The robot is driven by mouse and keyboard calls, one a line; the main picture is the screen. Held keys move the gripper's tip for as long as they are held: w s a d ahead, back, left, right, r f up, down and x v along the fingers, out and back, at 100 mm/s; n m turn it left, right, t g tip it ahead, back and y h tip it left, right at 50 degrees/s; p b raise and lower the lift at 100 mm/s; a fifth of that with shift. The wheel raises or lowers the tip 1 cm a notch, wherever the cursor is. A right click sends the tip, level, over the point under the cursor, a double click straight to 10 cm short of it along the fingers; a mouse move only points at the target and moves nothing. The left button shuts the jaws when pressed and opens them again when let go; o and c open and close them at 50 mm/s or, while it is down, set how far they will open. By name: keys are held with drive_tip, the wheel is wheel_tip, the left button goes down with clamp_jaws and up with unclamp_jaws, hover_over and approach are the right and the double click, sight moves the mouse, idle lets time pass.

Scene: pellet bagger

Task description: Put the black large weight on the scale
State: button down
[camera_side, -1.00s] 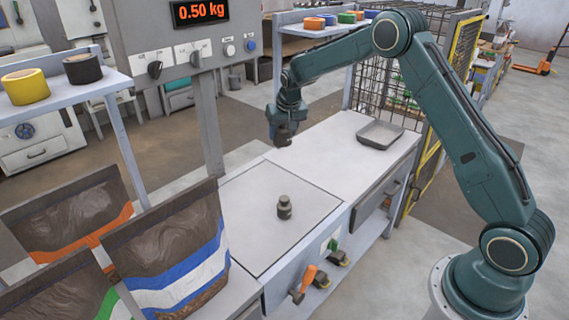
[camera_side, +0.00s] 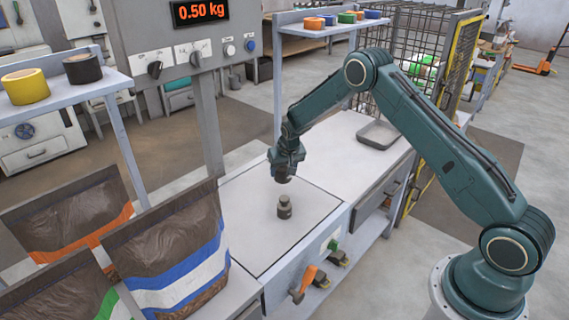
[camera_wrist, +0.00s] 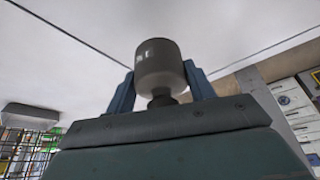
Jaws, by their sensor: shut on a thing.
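A dark weight (camera_wrist: 158,65) with a pale marking, which I take for the black large weight, is held by its narrow neck between my gripper's blue fingers in the wrist view. In the side view my gripper (camera_side: 285,173) is shut and its lower end shows a dark shape, the held weight, partly hidden. Another small dark weight (camera_side: 284,207) stands upright on the scale plate (camera_side: 250,235). My gripper is above the plate, just behind that standing weight, with the held weight apart from it. The display (camera_side: 201,11) reads 0.50 kg.
A grey tray (camera_side: 380,134) lies at the bench's far right. Filled bags (camera_side: 170,255) stand left of the plate. The display's post (camera_side: 207,125) rises behind it. The plate around the standing weight is clear.

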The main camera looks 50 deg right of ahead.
sight(283, 182)
drive_tip(key=shift+w+f, duration=0.15)
drive_tip(key=shift+f, duration=0.3)
drive_tip(key=shift+f, duration=2.15)
drive_tip(key=shift+f, duration=0.15)
drive_tip(key=c, duration=0.6)
unclamp_jaws()
drive_tip(key=shift+f, duration=0.15)
drive_tip(key=shift+o, duration=0.2)
drive_tip(key=v, duration=1.2)
drive_tip(key=shift+a+r, duration=0.1)
drive_tip(key=shift+r, duration=0.15)
